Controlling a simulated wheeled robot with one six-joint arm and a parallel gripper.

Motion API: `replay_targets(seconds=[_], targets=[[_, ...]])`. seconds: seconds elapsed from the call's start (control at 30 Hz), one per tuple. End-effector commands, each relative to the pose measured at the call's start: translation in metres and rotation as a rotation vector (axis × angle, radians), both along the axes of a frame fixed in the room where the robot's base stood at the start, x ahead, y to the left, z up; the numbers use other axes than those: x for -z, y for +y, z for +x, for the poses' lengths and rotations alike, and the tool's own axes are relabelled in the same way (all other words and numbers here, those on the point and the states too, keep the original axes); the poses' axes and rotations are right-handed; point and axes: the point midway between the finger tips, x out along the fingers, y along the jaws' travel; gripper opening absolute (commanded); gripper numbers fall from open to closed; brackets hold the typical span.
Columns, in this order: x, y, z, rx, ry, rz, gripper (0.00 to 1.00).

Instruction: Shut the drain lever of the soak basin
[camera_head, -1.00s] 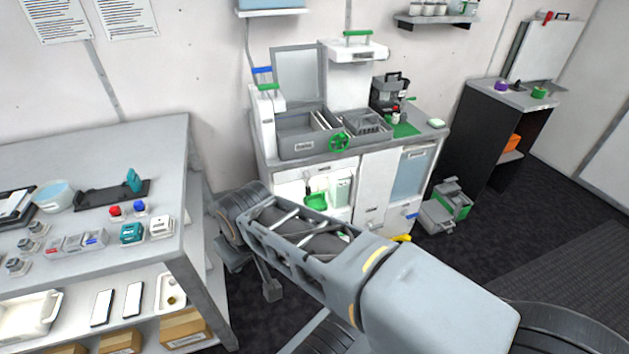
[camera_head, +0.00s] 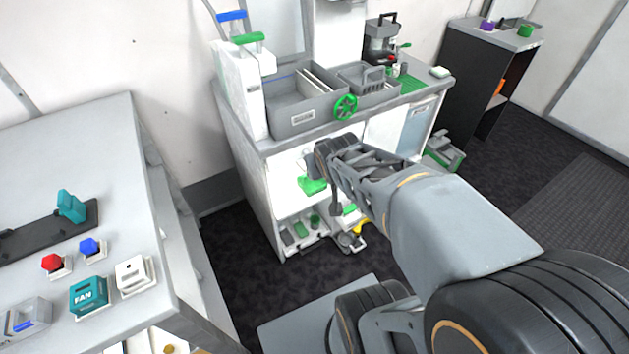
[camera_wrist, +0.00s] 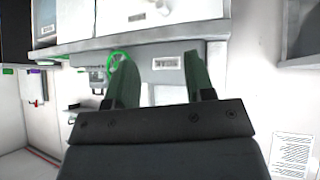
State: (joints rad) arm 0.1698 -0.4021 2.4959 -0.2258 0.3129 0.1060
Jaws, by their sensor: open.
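A grey basin (camera_head: 290,122) with a label on its front sits on the counter; I take it for the soak basin. A green handwheel (camera_head: 346,107) is at its front right corner. I cannot tell which part is the drain lever; a green part (camera_head: 312,185) shows below the counter and a yellow part (camera_head: 361,228) lower down. My gripper (camera_wrist: 158,60) is open and empty in the wrist view. The basin front (camera_wrist: 165,75) and the green handwheel (camera_wrist: 117,62) show beyond its fingers there. In the head view my arm reaches to the counter's front, its fingers hidden.
A grey table (camera_head: 115,180) at left bears a red button (camera_head: 53,263), a blue button (camera_head: 92,247) and a teal FAN box (camera_head: 88,296). A dark cabinet (camera_head: 490,90) stands at the back right. Dark carpet (camera_head: 540,215) lies open to the right.

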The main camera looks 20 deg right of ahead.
Motion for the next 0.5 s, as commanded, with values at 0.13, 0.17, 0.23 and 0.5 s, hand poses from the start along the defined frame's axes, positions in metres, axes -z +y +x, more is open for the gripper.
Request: replay_targets(seconds=[0.13, 0.17, 0.23, 0.5], targets=[[0.091, -0.041, 0.039, 0.005, -0.225, -0.057, 0.49], [0.102, -0.046, 0.045, -0.007, -0.269, -0.058, 0.49], [0.127, -0.057, 0.056, -0.034, -0.368, -0.062, 0.49], [0.203, -0.072, 0.073, -0.177, -0.663, 0.006, 0.49]])
